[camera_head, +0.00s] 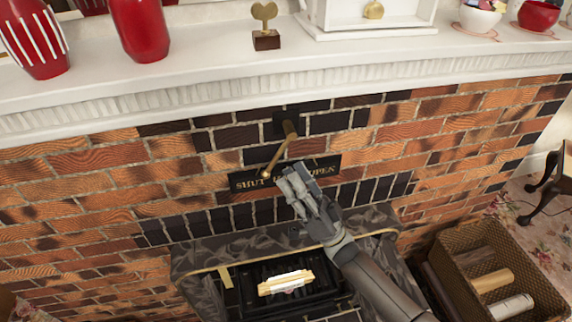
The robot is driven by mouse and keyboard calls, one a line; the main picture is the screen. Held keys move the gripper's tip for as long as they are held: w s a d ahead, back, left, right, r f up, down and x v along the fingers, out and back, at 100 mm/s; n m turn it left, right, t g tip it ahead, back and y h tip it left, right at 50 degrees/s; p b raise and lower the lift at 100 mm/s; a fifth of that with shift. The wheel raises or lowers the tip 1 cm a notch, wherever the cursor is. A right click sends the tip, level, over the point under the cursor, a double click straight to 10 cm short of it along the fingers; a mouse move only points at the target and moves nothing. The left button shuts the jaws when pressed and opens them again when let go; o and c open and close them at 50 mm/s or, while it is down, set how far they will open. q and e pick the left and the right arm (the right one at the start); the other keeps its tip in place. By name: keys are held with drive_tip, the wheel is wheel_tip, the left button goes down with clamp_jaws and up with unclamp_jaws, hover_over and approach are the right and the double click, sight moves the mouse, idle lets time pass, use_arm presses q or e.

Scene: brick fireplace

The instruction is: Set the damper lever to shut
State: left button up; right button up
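The damper lever (279,152) is a brass rod on a dark mount (289,122) in the brick wall under the mantel. It slants down and left, its round tip at the end of the word SHUT. The dark label plate (322,170) reads SHUT on the left and OPEN on the right. My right gripper (293,181) is in front of the plate, just right of the lever tip, and hides the plate's middle. Its fingers look close together, with nothing seen between them. Whether it touches the lever I cannot tell. My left gripper is not in view.
The white mantel (200,75) juts out above, holding red vases (140,28), a small heart trophy (265,25) and bowls (480,17). Below is the firebox with a grate and pale logs (286,283). A wicker basket (480,240) with rolled items stands at lower right.

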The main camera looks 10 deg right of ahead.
drive_tip(key=d+f+m+g+h, duration=0.35)
drive_tip(key=f+g+h, duration=0.25)
drive_tip(key=f+h, duration=0.9)
drive_tip(key=s+d+f+n+g+h, duration=0.1)
drive_tip(key=s+d+g, duration=0.15)
drive_tip(key=s, duration=0.45)
drive_tip(key=s+d+f+g+h, duration=0.1)
drive_tip(key=s+f+g, duration=0.1)
drive_tip(key=s+g, duration=0.35)
drive_tip(key=s+d+f+n+g+h, duration=0.1)
drive_tip(key=s+d+g+h, duration=0.1)
drive_tip(key=s, duration=0.6)
wheel_tip(320, 180, down, 27)
drive_tip(key=s+g, duration=0.2)
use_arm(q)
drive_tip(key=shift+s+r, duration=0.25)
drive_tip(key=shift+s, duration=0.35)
use_arm(e)
drive_tip(key=s+d+f+g, duration=0.1)
drive_tip(key=s+d+f, duration=0.2)
drive_tip(key=s+f, duration=1.2)
drive_tip(key=shift+s+f, duration=0.2)
drive_tip(key=shift+s, duration=0.65)
